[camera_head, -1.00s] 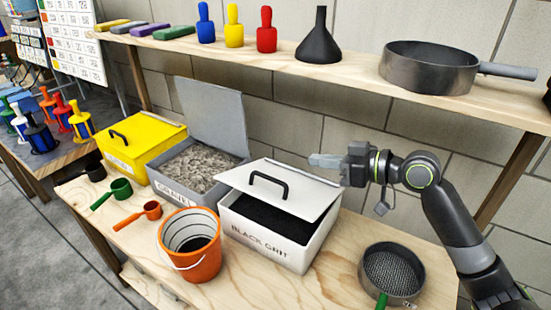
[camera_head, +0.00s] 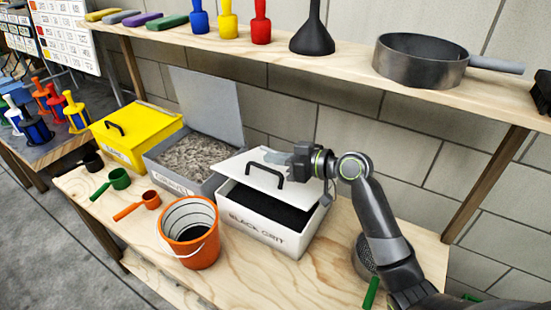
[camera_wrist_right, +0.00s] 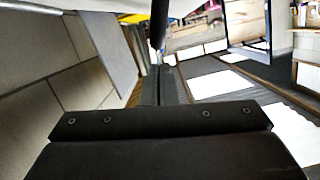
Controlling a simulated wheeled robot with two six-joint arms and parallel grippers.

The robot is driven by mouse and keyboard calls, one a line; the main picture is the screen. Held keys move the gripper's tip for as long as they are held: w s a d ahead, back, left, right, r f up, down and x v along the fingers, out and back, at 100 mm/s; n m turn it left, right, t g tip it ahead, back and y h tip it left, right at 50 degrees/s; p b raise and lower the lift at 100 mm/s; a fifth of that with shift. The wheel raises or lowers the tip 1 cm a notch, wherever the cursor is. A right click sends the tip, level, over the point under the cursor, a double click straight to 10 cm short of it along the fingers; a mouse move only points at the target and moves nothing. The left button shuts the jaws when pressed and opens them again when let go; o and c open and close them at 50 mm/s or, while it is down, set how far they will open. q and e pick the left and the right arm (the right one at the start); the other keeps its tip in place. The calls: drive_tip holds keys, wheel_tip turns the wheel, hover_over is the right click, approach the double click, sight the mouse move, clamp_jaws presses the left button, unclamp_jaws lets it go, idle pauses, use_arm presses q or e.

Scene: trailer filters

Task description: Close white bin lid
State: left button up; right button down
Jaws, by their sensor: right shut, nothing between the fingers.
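The white bin (camera_head: 262,232), marked BLACK GRIT, stands on the lower wooden bench with black grit inside. Its white lid (camera_head: 240,169) with a black handle (camera_head: 268,172) is tilted partly open, with a gap at the front. My right gripper (camera_head: 272,157) is shut and empty, at the lid's upper back edge, just behind the handle. Whether it touches the lid I cannot tell. The right wrist view shows the shut fingers (camera_wrist_right: 160,85) close beneath a pale surface and a dark bar. My left gripper is not in view.
A grey bin (camera_head: 185,165) with its lid raised stands left of the white bin, and a closed yellow bin (camera_head: 135,140) beyond it. An orange bucket (camera_head: 188,240) stands in front. A sieve (camera_head: 362,258) is partly behind my right arm. A shelf (camera_head: 340,72) runs above.

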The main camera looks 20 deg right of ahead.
sight(268, 193)
drive_tip(key=shift+s+f, duration=0.15)
drive_tip(key=shift+f, duration=0.3)
drive_tip(key=shift+a, duration=0.1)
drive_tip(key=shift+f, duration=0.1)
drive_tip(key=shift+f, duration=0.2)
wheel_tip(268, 193, down, 7)
drive_tip(key=s+a+n+h+b, duration=0.1)
drive_tip(key=s+a+n+b, duration=0.1)
drive_tip(key=b, duration=0.7)
drive_tip(key=shift+s+a+n+t, duration=0.3)
drive_tip(key=shift+n+t, duration=0.1)
drive_tip(key=shift+n, duration=0.4)
